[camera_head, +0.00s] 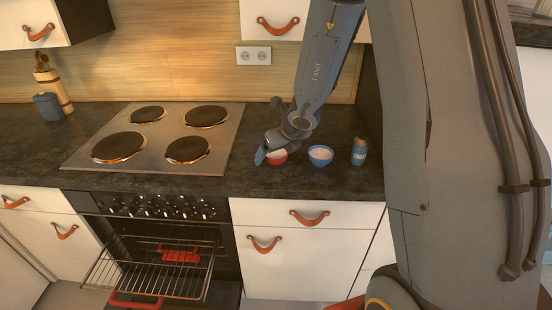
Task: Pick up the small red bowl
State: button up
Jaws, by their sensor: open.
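The small red bowl (277,158) stands on the dark countertop to the right of the stove, with a pale inside. My gripper (262,156) is at the bowl's left side, and its end partly covers the bowl from this view. The gripper's jaws are open. I cannot tell whether a finger touches the bowl or reaches inside its rim.
A blue bowl (320,156) stands just right of the red bowl, and a small jar (359,151) stands further right. The cooktop (155,135) with its hot plates lies to the left. Below it the oven is open, with a wire rack (150,272) sticking out.

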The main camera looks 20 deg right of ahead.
jog(key=shift+c, duration=0.5)
jog(key=c, duration=1.1)
jog(key=shift+r, duration=0.1)
